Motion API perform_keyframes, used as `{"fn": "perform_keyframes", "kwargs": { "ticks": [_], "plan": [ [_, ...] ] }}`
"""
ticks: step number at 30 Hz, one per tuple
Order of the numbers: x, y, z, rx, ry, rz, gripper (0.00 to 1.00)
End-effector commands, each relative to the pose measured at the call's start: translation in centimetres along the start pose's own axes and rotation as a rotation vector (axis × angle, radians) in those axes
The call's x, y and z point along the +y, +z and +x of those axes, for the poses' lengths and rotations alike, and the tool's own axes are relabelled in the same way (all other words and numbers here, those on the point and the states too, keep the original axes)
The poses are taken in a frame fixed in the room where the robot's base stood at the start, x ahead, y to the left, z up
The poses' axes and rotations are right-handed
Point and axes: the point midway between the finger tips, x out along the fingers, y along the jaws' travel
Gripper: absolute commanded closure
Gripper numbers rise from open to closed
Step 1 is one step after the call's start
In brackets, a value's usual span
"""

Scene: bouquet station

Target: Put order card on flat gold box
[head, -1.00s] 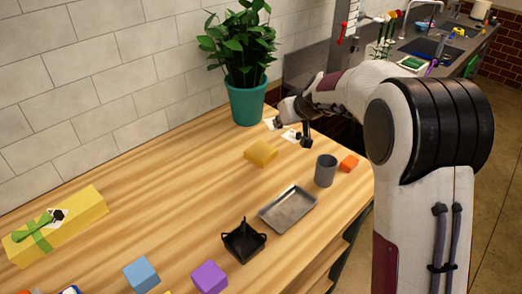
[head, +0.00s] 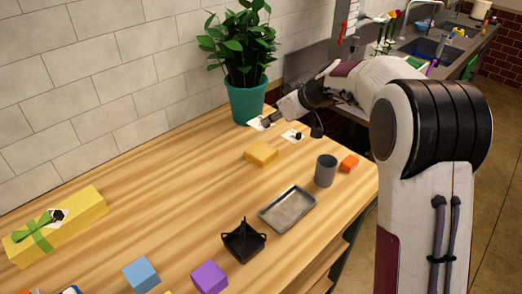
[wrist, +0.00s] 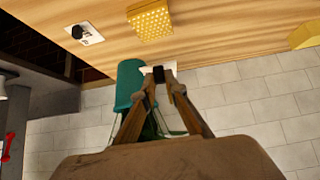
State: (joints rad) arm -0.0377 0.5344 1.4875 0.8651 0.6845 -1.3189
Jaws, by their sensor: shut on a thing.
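My gripper (wrist: 160,88) is shut on a white order card (wrist: 172,67), which has a dark knob between the fingertips. In the head view the held card (head: 257,124) is in front of the plant pot, above the back of the table. The fingers partly hide the card. The flat gold box (head: 261,154) lies on the table to the right of and nearer than the card. In the wrist view the gold box (wrist: 150,20) has a dotted top and nothing on it.
A second white card (head: 291,134) with a dark knob lies beside my gripper. A plant in a teal pot (head: 247,104) stands close behind. A grey cup (head: 325,171), metal tray (head: 287,209), black holder (head: 244,241) and ribboned yellow box (head: 85,214) stand elsewhere. The middle-left table is clear.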

Motion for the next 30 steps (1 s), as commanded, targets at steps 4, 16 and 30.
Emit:
{"fn": "perform_keyframes", "kwargs": {
  "ticks": [4,16,30],
  "plan": [
    [0.0,0.1,0.1,-0.001,0.000,0.000,0.99],
    [0.0,3.3,3.2,-0.002,0.000,0.002,0.99],
    [0.0,4.4,4.4,0.000,0.001,0.000,0.99]
  ]
}}
